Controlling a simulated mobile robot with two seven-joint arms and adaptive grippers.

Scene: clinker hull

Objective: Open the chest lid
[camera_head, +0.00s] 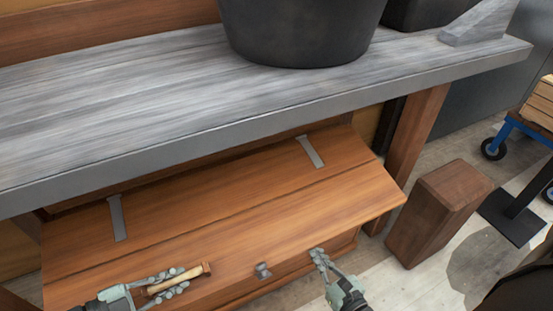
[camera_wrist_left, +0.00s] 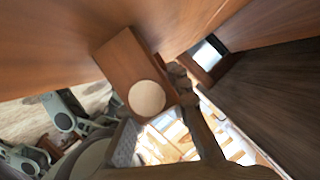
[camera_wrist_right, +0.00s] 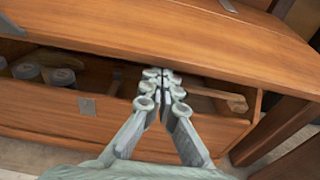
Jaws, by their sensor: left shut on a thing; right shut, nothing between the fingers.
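The wooden chest (camera_head: 350,238) stands under the workbench. Its lid (camera_head: 230,205), with two grey straps, is ajar. In the right wrist view a gap shows between the lid (camera_wrist_right: 170,45) and the chest front (camera_wrist_right: 60,110), with tools inside. A metal clasp (camera_head: 263,270) shows at the front. My right gripper (camera_head: 318,254) is shut and empty at the lid's front edge, right of the clasp; its fingertips (camera_wrist_right: 162,80) are at the gap. My left gripper (camera_head: 172,282) is shut on a pale wooden-handled tool (camera_head: 190,274), over the lid's left part in the head view.
The grey bench top (camera_head: 150,90) overhangs the chest's rear and bears a large black tub (camera_head: 300,30). A bench leg (camera_head: 415,130) and a brown wooden block (camera_head: 435,215) stand right of the chest. A blue cart (camera_head: 525,130) is farther right. Some floor between is clear.

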